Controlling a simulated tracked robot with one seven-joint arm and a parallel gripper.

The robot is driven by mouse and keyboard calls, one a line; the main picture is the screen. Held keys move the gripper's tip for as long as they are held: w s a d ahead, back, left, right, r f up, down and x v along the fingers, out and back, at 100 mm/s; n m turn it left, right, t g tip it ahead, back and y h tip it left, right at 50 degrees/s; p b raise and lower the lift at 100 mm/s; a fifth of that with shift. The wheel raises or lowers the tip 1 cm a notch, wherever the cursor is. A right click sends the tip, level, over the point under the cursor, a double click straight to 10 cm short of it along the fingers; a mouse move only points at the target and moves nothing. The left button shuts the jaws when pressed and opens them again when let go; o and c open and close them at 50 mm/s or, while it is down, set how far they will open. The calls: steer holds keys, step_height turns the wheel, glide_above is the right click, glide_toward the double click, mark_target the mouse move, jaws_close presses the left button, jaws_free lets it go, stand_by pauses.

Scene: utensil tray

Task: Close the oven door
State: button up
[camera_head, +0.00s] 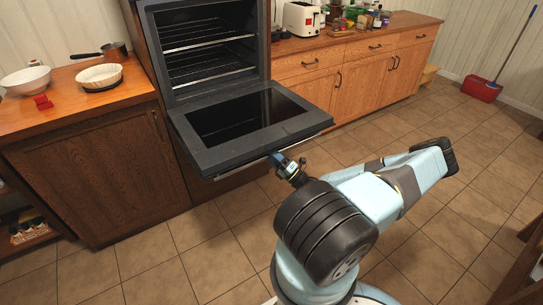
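The oven (205,45) stands between the wooden counters, with its racks showing inside. Its dark oven door (210,158) is open, folded down to about level and reaching out over the floor. A thin pale handle (240,168) runs along the door's outer edge and is only partly seen. My gripper (277,160) is at this outer edge, near the middle of the handle. Its fingers are small and partly hidden by the edge, so I cannot tell whether they touch the handle or are open or shut.
A left counter (60,115) holds a white bowl (25,80), a white dish (99,75) and a pan (113,52). A right counter (400,28) holds a toaster (301,18) and several jars. The tiled floor (180,250) in front is clear.

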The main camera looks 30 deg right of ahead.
steer(key=shift+c, duration=0.2)
jaws_close()
steer(key=shift+d, duration=0.1)
